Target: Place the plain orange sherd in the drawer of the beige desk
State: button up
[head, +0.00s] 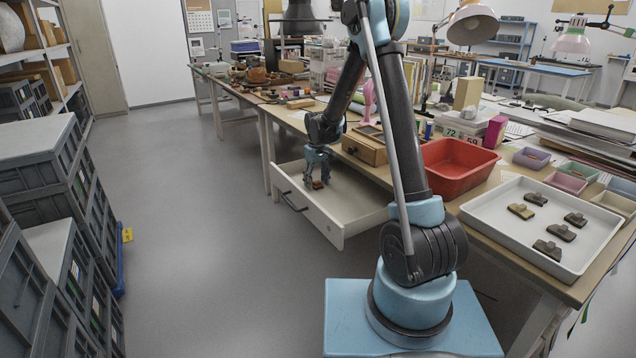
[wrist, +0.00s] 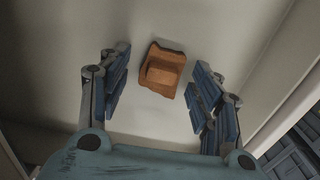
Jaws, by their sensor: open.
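The plain orange sherd (wrist: 163,70) lies on the pale floor of the open drawer (head: 345,195) of the beige desk. It also shows small in the head view (head: 318,184). My gripper (head: 317,172) is inside the drawer, just above the sherd. In the wrist view my gripper (wrist: 157,92) is open, with one finger on each side of the sherd and a gap to both. The sherd's underside is hidden.
A red tub (head: 455,168) and a white tray (head: 540,225) with several dark sherds stand on the desk at right. A wooden box (head: 364,149) sits above the drawer. Grey crates (head: 50,165) stack at left; the floor between is clear.

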notch_tip(320, 180, up, 12)
jog(key=s+d+r+m, duration=0.1)
jog(key=s+d+r, duration=0.5)
jog(key=s+d, duration=0.2)
jog(key=s+d+r+m+t, duration=0.1)
jog(key=s+d+r+m, duration=0.15)
jog(key=s+d, duration=0.75)
jog(key=s+d+f+m, duration=0.1)
jog(key=s+d+f, duration=0.2)
jog(key=s, duration=0.8)
jog(key=s+d+f+m+t, duration=0.1)
jog(key=s+f, duration=0.4)
jog(key=s, duration=0.6)
jog(key=shift+s+d+f+m, duration=0.4)
jog(key=shift+d+m, duration=0.35)
jog(key=shift+d, duration=0.5)
